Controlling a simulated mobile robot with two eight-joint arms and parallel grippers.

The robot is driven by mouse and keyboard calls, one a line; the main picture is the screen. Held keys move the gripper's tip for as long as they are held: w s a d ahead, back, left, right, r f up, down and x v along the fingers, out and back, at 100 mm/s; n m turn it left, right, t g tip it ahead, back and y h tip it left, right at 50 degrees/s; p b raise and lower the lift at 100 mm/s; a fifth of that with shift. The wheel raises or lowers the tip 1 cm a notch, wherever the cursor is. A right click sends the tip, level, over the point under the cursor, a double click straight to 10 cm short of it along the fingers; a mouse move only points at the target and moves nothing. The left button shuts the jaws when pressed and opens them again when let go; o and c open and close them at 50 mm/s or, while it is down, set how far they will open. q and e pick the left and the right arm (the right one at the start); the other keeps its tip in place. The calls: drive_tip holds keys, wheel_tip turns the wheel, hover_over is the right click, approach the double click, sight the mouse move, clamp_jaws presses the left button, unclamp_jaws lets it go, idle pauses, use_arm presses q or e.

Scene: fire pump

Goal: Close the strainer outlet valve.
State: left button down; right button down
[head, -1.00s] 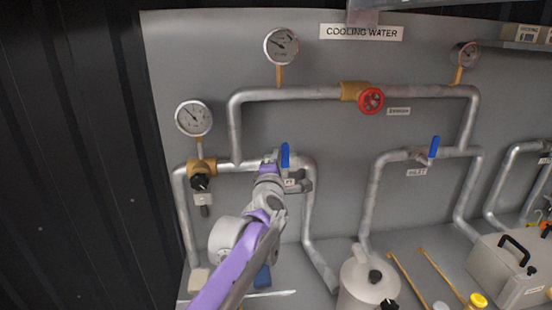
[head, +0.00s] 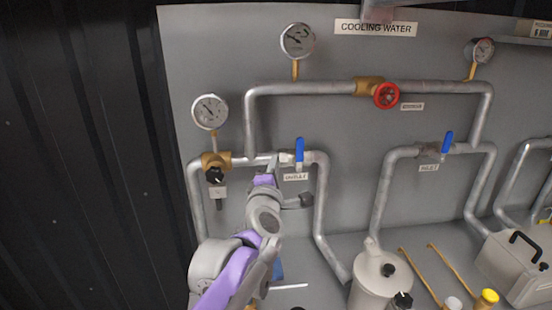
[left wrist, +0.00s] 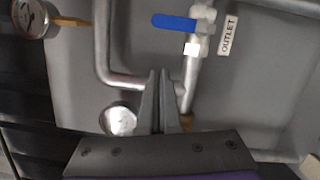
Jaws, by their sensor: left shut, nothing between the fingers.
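The valve labelled OUTLET has a blue lever handle (head: 299,150) that stands upright, across its horizontal pipe. In the left wrist view the same handle (left wrist: 174,22) points left, across the pipe, beside the OUTLET label (left wrist: 229,35). My left gripper (head: 273,162) is in front of the pipe, just left of the handle and apart from it. In the left wrist view its fingers (left wrist: 160,75) are together with nothing between them, and the handle lies beyond the tips. My right gripper is not in view.
A red handwheel (head: 386,95) sits on the upper pipe. The INLET valve's blue lever (head: 447,142) is to the right. Gauges (head: 210,111) and a black knob (head: 215,175) are to the left. A pale canister (head: 378,278) and a grey case (head: 515,265) stand below.

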use_arm(q)
drive_tip(key=s, duration=0.3)
drive_tip(key=shift+a, duration=0.3)
